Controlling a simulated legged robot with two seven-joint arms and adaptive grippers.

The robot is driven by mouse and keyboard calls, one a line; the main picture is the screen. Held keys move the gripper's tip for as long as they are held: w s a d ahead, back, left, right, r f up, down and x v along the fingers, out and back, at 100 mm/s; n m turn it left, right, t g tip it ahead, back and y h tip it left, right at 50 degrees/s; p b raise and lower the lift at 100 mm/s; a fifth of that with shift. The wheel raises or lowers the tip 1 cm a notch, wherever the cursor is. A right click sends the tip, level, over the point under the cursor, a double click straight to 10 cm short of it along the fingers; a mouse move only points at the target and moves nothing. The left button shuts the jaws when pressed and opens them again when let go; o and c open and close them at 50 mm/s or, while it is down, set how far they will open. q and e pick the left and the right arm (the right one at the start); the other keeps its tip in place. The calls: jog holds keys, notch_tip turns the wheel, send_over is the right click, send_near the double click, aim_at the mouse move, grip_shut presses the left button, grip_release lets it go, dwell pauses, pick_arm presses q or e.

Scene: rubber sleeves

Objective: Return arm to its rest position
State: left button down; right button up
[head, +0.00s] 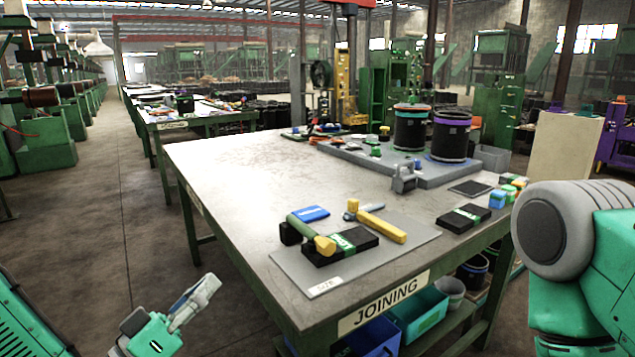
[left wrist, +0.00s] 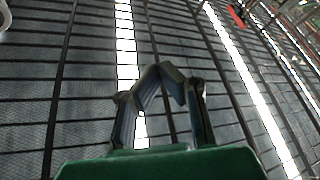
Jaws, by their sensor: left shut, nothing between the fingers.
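My left gripper (head: 208,284) is at the lower left of the head view, in the open space left of the table (head: 225,165) and apart from it. In the left wrist view its two dark fingers (left wrist: 159,70) meet at the tips, with nothing between them. Behind the fingers, that view shows a ribbed grey surface crossed by bright strips. My right arm (head: 575,260) shows at the right edge of the head view, by the table's right corner. Its gripper is out of view.
On the table, a grey mat (head: 405,252) bears a black box (head: 345,247), a green-and-yellow hammer (head: 312,236), a yellow-handled tool (head: 385,226) and a blue packet (head: 310,213). Two black drums (head: 410,130) (head: 450,138) stand farther back. The floor (head: 125,220) left of the table is clear.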

pick_arm(q)
jog(key=s+a+f+g+y+p, duration=0.1)
jog(key=s+f+g+y, duration=0.35)
jog(key=f, duration=0.65)
jog(key=s+a+f+g+y+p, duration=0.1)
jog(key=s+f+g+y, duration=0.3)
jog(key=f, duration=0.7)
jog(key=s+a+f+g+y, duration=0.2)
jog(key=s+a+f+g, duration=0.2)
jog(key=s, duration=0.5)
jog(key=s+a+f+g+y+p, duration=0.1)
jog(key=s+a+f+g+y, duration=0.2)
jog(key=s+a, duration=0.3)
jog(key=s+f+g, duration=0.1)
jog(key=s, duration=0.3)
jog(key=shift+s+a+n, duration=0.25)
jog(key=shift+a+n, duration=0.05)
jog(key=shift+a, duration=0.05)
pick_arm(e)
jog(key=r, duration=0.2)
jog(key=a+r, duration=0.1)
jog(key=shift+a+r, duration=0.1)
jog(key=shift+r, duration=0.25)
pick_arm(q)
jog(key=shift+d+r, duration=0.1)
jog(key=shift+d, duration=0.15)
pick_arm(e)
jog(key=shift+d, duration=0.25)
